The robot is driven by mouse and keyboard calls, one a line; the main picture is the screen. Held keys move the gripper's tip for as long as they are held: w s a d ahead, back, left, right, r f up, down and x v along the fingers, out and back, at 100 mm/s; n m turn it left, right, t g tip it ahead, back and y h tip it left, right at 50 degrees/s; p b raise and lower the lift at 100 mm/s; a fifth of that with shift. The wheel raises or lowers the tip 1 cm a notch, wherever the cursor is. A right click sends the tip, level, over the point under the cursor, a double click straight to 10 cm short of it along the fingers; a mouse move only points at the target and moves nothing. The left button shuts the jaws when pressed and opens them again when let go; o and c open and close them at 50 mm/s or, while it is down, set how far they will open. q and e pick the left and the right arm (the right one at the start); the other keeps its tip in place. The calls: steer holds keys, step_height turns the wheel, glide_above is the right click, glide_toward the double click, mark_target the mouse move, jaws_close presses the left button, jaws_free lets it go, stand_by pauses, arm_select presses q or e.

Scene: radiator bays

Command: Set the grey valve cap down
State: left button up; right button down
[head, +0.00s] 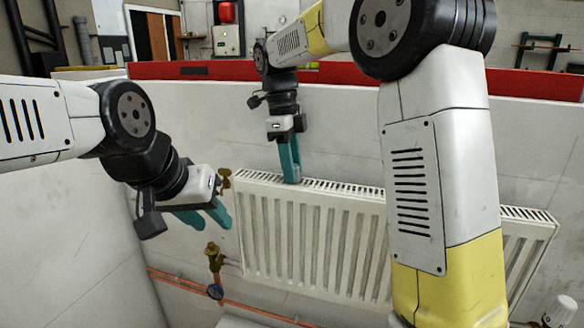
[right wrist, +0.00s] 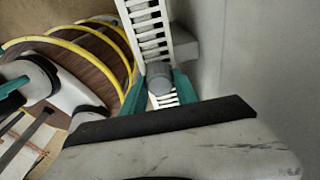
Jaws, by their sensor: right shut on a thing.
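My right gripper (head: 291,179) points down at the top grille of the white radiator (head: 300,235). In the right wrist view its teal fingers (right wrist: 160,90) are shut on the grey valve cap (right wrist: 160,76), a short round piece. The cap shows over the slotted radiator top (right wrist: 151,30); whether it touches the grille I cannot tell. In the head view the fingers hide the cap. My left gripper (head: 213,222) is open and empty, left of the radiator, near the brass valve fittings.
A pale cylinder (head: 562,312) stands at the lower right. A yellow hose (right wrist: 100,28) lies at left in the wrist view. The wall rises close behind the radiator.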

steer(key=shift+f, duration=0.25)
steer(key=c, duration=0.9)
jaws_free()
steer(key=shift+c, duration=0.2)
step_height(320, 180, up, 11)
steer(key=a, duration=0.2)
steer(key=s+d+n+t+y, duration=0.1)
steer(key=s+d+n+y, duration=0.15)
steer(key=d+n, duration=0.45)
steer(key=s+d+f+n+t, duration=0.3)
steer(key=s+d+f+n, duration=0.1)
steer(key=s+f+n, duration=0.2)
steer(key=s+d+f+n+t+y, duration=0.1)
steer(key=s+d+f+n+t, duration=0.1)
steer(key=s+d+f+n, duration=0.3)
steer(key=s+n, duration=0.4)
steer(key=s, duration=0.2)
steer(key=shift+f+t, duration=0.35)
steer(key=shift+t, duration=0.05)
steer(key=shift+s+d+y, duration=0.1)
steer(key=shift+y, duration=0.15)
